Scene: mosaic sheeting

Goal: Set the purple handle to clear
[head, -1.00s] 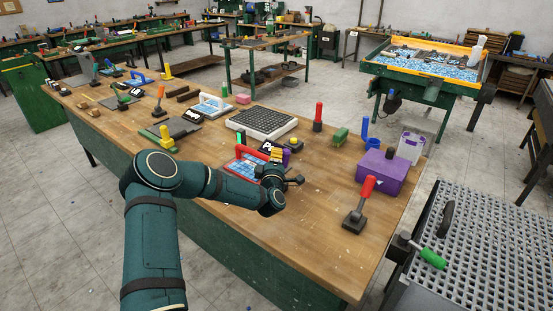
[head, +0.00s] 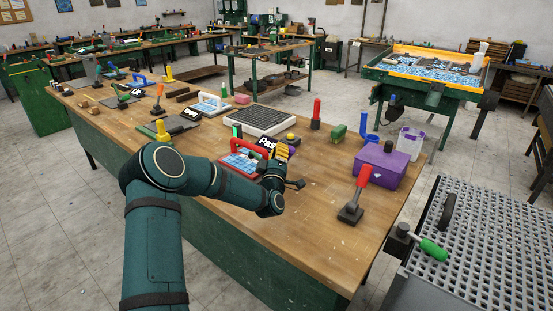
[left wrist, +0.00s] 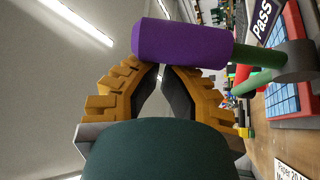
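The purple handle (left wrist: 180,43) lies across the upper middle of the left wrist view. In the head view, my left gripper (head: 281,153) is beside a black "Pass" sign (head: 266,141), and little of the handle shows there. My right gripper is out of view.
A red-handled board with blue tiles (head: 238,163) lies close left of the gripper. A red-handled stamp (head: 352,213) and a purple box (head: 385,168) stand to the right. The front of the wooden bench (head: 290,235) is clear.

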